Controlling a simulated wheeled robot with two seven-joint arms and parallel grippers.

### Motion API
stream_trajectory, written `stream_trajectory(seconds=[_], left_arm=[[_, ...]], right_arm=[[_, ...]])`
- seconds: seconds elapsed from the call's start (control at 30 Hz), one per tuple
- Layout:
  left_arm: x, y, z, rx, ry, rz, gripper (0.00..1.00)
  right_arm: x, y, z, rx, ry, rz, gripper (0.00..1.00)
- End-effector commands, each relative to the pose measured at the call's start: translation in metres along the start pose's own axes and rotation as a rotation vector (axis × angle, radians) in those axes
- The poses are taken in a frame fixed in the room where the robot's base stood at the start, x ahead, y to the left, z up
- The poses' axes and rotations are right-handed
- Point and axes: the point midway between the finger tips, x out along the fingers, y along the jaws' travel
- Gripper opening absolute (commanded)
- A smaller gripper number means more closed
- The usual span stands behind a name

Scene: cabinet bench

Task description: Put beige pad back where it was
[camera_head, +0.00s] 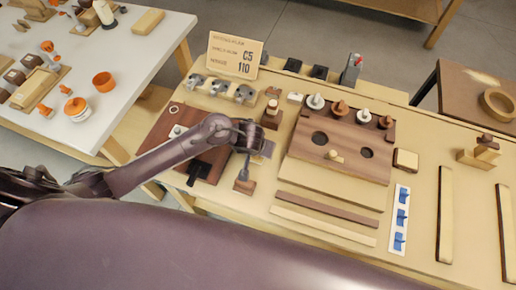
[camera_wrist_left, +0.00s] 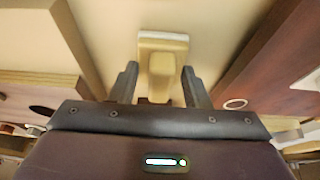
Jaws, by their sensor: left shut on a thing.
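My left gripper (camera_head: 244,174) reaches down over the bench between the dark brown board (camera_head: 205,170) and the board with round holes (camera_head: 345,135). In the left wrist view its two fingers (camera_wrist_left: 159,78) are on either side of a beige block-like piece, which I take for the beige pad (camera_wrist_left: 161,66). The piece has a wider, paler end or base (camera_wrist_left: 163,40) beyond the fingers. In the head view a small brownish block (camera_head: 244,187) shows under the fingertips. I cannot tell if the held piece touches the bench. My right gripper is not in view.
Knobs and pegs stand along the back of the holed board. Grey clamps (camera_head: 220,88) and a sign (camera_head: 234,55) are behind my arm. Two strips (camera_head: 325,215) lie in front of the board. A wood-and-brown block (camera_head: 405,159) sits right of it, near a blue-clipped strip (camera_head: 400,218).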

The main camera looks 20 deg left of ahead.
Motion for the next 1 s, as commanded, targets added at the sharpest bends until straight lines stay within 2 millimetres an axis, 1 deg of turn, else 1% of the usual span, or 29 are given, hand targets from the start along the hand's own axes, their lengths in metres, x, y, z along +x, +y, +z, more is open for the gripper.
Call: stream_trajectory(seconds=[0.17,0.2,0.37,0.63,0.73,0.87,1.0], left_arm=[[0.003,0.0,0.002,0.001,-0.001,0.001,0.25],[0.003,0.0,0.002,0.001,-0.001,0.0,0.44],[0.003,0.0,0.002,0.001,-0.001,0.001,0.65],[0.002,0.001,0.001,0.001,-0.001,0.001,0.65],[-0.004,0.001,-0.001,-0.001,0.0,0.002,0.65],[-0.025,0.002,-0.001,-0.002,-0.001,0.005,0.65],[-0.057,0.001,-0.001,-0.002,-0.001,0.004,0.65]], right_arm=[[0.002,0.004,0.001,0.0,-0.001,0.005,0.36],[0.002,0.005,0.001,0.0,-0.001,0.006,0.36],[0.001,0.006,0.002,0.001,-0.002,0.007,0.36],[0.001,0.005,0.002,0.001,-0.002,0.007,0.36],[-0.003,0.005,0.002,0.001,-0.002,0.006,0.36],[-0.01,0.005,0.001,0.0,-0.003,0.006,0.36],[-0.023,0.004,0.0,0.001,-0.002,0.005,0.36]])
